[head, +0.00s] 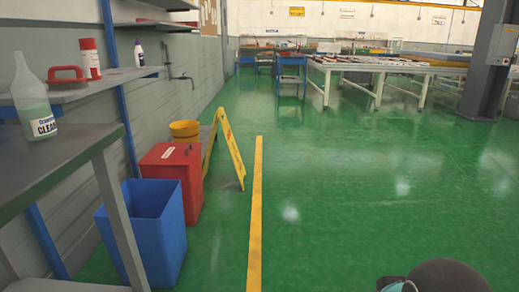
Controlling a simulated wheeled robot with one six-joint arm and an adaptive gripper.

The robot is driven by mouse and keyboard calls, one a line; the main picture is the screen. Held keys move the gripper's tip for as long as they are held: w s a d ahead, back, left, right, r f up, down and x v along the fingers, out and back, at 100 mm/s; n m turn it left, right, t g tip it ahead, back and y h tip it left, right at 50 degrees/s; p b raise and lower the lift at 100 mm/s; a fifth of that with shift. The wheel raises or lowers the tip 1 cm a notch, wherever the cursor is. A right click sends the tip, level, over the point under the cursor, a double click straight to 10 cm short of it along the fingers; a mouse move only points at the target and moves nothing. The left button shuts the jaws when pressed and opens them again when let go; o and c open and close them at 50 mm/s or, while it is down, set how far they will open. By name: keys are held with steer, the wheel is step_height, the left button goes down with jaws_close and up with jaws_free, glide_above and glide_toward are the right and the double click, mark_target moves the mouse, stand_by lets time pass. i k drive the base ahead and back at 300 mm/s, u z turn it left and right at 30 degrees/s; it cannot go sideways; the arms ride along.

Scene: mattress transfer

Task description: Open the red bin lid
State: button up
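The red bin (191,187) stands on the green floor at the left, in the head view. Its lid (172,153) looks shut, with a small white label on top. The bin's lower front is partly hidden by a blue bin. My gripper is not in view. A dark rounded part with a teal edge at the bottom right looks like a link of my own arm, well apart from the red bin.
An open blue bin (161,231) stands just before the red bin. A yellow folding sign (233,154) and yellow bucket (185,128) are behind it. A grey table (60,160) with a bottle (33,101) fills the near left. Floor right of the yellow line (256,215) is clear.

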mark_target(162, 154)
steer(key=u, duration=0.2)
steer(key=i, duration=1.85)
steer(key=u, duration=0.7)
steer(key=i, duration=1.9)
steer(key=u, duration=0.35)
